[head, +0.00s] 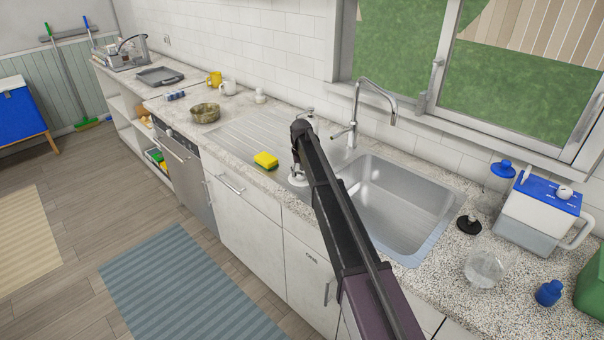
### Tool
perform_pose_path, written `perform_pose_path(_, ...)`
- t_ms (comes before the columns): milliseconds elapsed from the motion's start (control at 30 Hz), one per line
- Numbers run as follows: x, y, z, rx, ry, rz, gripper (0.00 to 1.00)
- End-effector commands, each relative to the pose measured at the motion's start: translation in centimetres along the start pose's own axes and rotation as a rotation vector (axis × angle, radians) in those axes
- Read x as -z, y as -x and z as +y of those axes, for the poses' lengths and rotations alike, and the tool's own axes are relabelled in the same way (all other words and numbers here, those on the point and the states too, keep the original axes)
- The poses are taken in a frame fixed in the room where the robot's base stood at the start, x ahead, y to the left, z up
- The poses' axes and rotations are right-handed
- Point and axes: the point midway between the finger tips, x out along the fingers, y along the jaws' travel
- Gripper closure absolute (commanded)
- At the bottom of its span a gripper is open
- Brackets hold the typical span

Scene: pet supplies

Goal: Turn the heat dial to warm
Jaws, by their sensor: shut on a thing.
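My black arm reaches from the lower right across the sink area, and its end bends down over the drainboard. My gripper (297,170) points down there and is shut on a small pale, round thing (299,181), mostly hidden by the gripper. I cannot tell for sure that this is the heat dial, and no dial marking or warm setting is readable. The arm hides part of the counter and the sink's left side.
A yellow sponge (265,160) lies on the drainboard just left of my gripper. The steel sink (405,195) and tap (352,110) are to the right. A patterned bowl (205,113) is farther left. A blue-lidded white container (540,210) stands at the right.

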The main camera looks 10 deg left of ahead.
Motion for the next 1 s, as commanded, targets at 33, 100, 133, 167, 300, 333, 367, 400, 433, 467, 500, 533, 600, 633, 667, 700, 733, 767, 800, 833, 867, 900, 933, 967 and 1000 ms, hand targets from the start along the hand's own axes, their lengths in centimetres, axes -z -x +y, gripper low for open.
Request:
perform_pose_path(33, -0.25, -0.04, -0.11, 0.002, -0.023, -0.005, 0.84)
perform_pose_path(100, -0.25, -0.04, -0.12, 0.001, -0.054, -0.005, 0.84)
perform_pose_path(133, -0.25, -0.04, -0.13, 0.001, -0.065, -0.005, 0.84)
perform_pose_path(167, -0.25, -0.04, -0.13, 0.001, -0.075, -0.005, 0.84)
perform_pose_path(300, -0.25, -0.04, -0.14, 0.001, -0.104, -0.005, 0.84)
perform_pose_path(333, -0.25, -0.04, -0.14, 0.001, -0.107, -0.005, 0.84)
perform_pose_path(367, -0.26, -0.04, -0.14, 0.001, -0.109, -0.005, 0.84)
perform_pose_path(400, -0.26, -0.04, -0.14, 0.001, -0.111, -0.005, 0.84)
perform_pose_path(433, -0.26, -0.04, -0.14, 0.001, -0.112, -0.005, 0.84)
perform_pose_path(467, -0.26, -0.04, -0.14, 0.001, -0.112, -0.005, 0.84)
perform_pose_path(500, -0.26, -0.04, -0.14, 0.001, -0.112, -0.005, 0.84)
perform_pose_path(533, -0.27, -0.04, -0.14, 0.001, -0.112, -0.005, 0.84)
perform_pose_path(600, -0.27, -0.04, -0.14, 0.001, -0.112, -0.005, 0.84)
perform_pose_path(633, -0.27, -0.04, -0.14, 0.001, -0.112, -0.005, 0.84)
perform_pose_path(667, -0.27, -0.04, -0.14, 0.001, -0.112, -0.005, 0.84)
perform_pose_path(700, -0.27, -0.04, -0.14, 0.001, -0.111, -0.005, 0.84)
perform_pose_path(733, -0.27, -0.04, -0.14, 0.001, -0.111, -0.005, 0.34)
perform_pose_path(767, -0.27, -0.04, -0.14, 0.001, -0.111, -0.005, 0.25)
perform_pose_path(800, -0.25, -0.04, -0.13, 0.001, -0.111, -0.005, 0.13)
perform_pose_path(833, -0.23, -0.04, -0.13, 0.001, -0.111, -0.004, 0.04)
perform_pose_path(867, -0.21, -0.03, -0.12, 0.001, -0.111, -0.004, 0.02)
perform_pose_path(900, -0.19, -0.03, -0.11, 0.001, -0.111, -0.003, 0.02)
perform_pose_path(933, -0.17, -0.03, -0.1, 0.0, -0.111, -0.003, 0.02)
perform_pose_path(967, -0.15, -0.03, -0.1, 0.0, -0.111, -0.003, 0.02)
perform_pose_path(1000, -0.13, -0.02, -0.09, 0.0, -0.111, -0.002, 0.02)
